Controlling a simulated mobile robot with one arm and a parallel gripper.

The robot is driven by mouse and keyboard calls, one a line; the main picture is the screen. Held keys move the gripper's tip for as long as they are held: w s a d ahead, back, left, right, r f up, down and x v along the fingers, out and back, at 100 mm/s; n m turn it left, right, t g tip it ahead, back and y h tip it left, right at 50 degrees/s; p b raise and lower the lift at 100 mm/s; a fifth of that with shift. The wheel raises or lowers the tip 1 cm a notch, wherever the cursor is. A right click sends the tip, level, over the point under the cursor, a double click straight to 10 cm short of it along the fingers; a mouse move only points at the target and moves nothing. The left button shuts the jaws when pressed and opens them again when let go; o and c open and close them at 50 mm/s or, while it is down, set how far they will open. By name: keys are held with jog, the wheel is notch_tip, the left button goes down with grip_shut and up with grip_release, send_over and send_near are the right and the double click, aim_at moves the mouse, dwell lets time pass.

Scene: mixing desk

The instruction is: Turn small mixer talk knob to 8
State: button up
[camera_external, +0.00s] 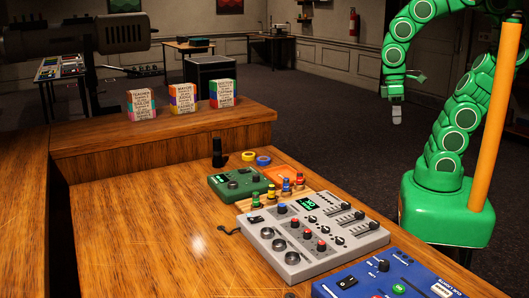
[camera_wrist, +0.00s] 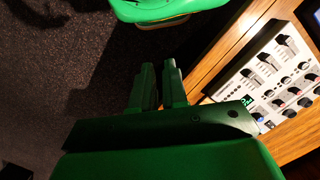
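A grey mixer (camera_external: 312,238) with a lit green display, knobs and sliders lies on the wooden desk. Part of it shows at the right of the wrist view (camera_wrist: 268,75). A smaller green box (camera_external: 240,184) with knobs lies behind it, and a blue box (camera_external: 385,279) lies in front at the right. The labels are too small for me to tell which knob is the talk knob. My gripper (camera_external: 396,112) is raised beyond the desk's right edge, over the carpet, touching nothing. In the wrist view my gripper's fingers (camera_wrist: 159,85) stand apart with nothing between them.
Several small coloured pieces (camera_external: 286,185) stand between the green box and the grey mixer. A black upright object (camera_external: 218,155) and yellow and blue rings (camera_external: 263,160) are behind. Three colourful boxes (camera_external: 183,98) stand on a raised ledge. The desk's left part is mostly clear.

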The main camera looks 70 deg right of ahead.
jog(key=shift+o, duration=1.1)
jog(key=shift+w+a, duration=0.15)
jog(key=shift+a, duration=0.1)
jog(key=o, duration=0.4)
jog(key=w+a+n, duration=0.1)
jog(key=a, duration=0.1)
jog(key=w+a+f+n, duration=0.1)
jog(key=w+a+n, duration=0.1)
jog(key=w+a+n+g, duration=0.1)
jog(key=a, duration=0.1)
jog(key=shift+w+f, duration=0.3)
jog(key=shift+c, duration=0.2)
jog(key=n+t, duration=0.3)
jog(key=n, duration=0.7)
send_over(308, 230)
jog(key=f, duration=1)
jog(key=shift+s+f, duration=0.2)
jog(key=shift+a+f, duration=0.2)
jog(key=shift+f, duration=0.05)
jog(key=shift+w+d+f, duration=0.1)
jog(key=shift+w+f, duration=0.05)
jog(key=shift+f, duration=3.55)
